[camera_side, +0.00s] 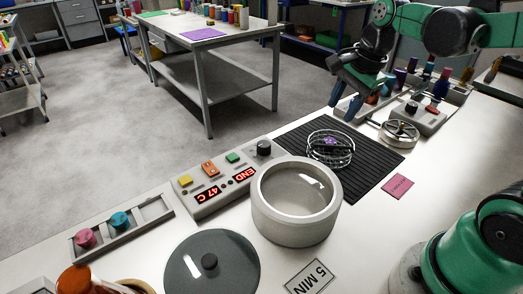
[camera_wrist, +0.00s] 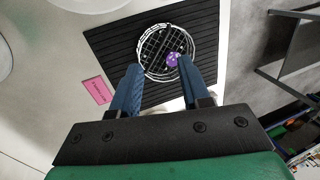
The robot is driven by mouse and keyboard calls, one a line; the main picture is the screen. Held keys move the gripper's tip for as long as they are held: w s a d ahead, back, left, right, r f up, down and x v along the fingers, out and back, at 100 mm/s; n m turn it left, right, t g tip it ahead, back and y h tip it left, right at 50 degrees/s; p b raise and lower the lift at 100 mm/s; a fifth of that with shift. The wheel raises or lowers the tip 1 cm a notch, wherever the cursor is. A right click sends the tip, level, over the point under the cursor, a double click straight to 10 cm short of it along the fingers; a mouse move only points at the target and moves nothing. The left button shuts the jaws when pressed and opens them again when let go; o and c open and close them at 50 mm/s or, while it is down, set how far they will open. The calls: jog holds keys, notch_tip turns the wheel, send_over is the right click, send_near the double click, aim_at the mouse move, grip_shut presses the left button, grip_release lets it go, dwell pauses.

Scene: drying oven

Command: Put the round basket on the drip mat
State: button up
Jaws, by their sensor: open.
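The round wire basket (camera_side: 331,150) rests on the black ribbed drip mat (camera_side: 376,161), near the mat's middle. A small purple item (camera_wrist: 172,60) lies inside the basket. In the wrist view the basket (camera_wrist: 150,48) sits on the mat (camera_wrist: 105,45), just beyond my fingertips. My gripper (camera_side: 346,107) is open, with its blue fingers above the mat, behind and to the right of the basket in the side view. In the wrist view the fingers (camera_wrist: 161,72) are apart and hold nothing. They appear clear of the basket.
The round grey oven pot (camera_side: 296,205) stands open, left of the mat, and its dark lid (camera_side: 211,264) lies beside it. A control panel (camera_side: 222,178) reads "END" and "47C".

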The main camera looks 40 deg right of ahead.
jog(key=s+a+n+t, duration=0.1)
jog(key=a+n+t, duration=0.1)
jog(key=n, duration=0.7)
jog(key=s+a+f+n+t, duration=0.1)
jog(key=s+a+n+t, duration=0.1)
jog(key=a+n, duration=0.3)
jog(key=n, duration=0.4)
jog(key=shift+a+f+n, duration=0.3)
